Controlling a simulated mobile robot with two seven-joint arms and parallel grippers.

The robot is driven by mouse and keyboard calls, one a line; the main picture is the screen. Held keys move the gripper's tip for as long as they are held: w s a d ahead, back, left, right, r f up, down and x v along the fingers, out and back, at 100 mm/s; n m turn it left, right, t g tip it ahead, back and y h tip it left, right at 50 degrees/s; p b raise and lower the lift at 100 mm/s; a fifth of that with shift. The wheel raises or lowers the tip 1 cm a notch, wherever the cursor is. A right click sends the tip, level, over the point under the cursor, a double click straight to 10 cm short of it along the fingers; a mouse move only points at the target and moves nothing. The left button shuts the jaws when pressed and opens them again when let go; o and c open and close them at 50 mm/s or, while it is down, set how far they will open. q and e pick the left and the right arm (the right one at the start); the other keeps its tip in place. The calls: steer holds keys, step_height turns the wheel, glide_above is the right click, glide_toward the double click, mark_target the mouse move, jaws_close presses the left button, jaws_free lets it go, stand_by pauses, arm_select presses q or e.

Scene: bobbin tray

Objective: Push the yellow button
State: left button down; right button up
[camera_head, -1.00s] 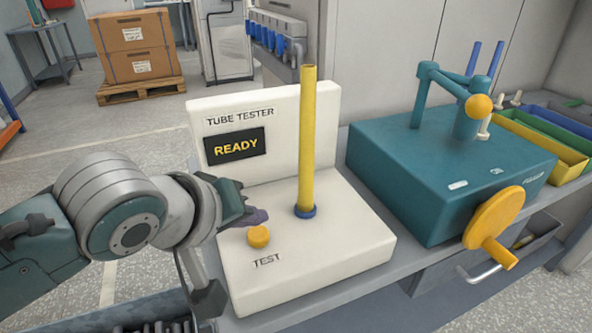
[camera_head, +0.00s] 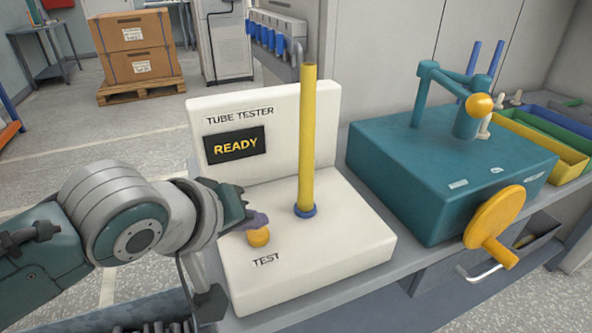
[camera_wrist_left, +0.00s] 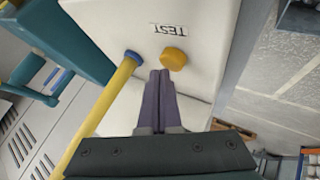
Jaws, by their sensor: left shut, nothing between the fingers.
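The yellow button (camera_head: 259,237) is a round knob on the white tube tester (camera_head: 345,262), just behind the word TEST. The tester's screen (camera_head: 235,146) reads READY. A yellow tube (camera_head: 307,140) stands upright in a blue ring on the tester. My left gripper (camera_head: 258,220) is shut and empty, its fingertips just behind the button in the head view. In the left wrist view the closed fingers (camera_wrist_left: 160,80) end close beside the button (camera_wrist_left: 174,58); I cannot tell whether they touch it. My right gripper is not in view.
A teal machine (camera_head: 440,180) with a yellow hand wheel (camera_head: 495,220) stands right of the tester. Yellow, green and blue bins (camera_head: 545,145) lie beyond it. Boxes on a pallet (camera_head: 140,90) stand on the floor behind.

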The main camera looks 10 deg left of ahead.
mark_target(254, 238)
arm_select(q)
steer(key=shift+f+b, duration=0.3)
steer(key=shift+f, duration=0.25)
stand_by(0.5)
stand_by(0.4)
steer(key=shift+r+p, duration=0.95)
steer(key=shift+p, duration=0.2)
step_height(254, 238, up, 5)
steer(key=p, duration=0.5)
steer(key=shift+r+p, duration=0.1)
steer(key=shift+p, duration=0.25)
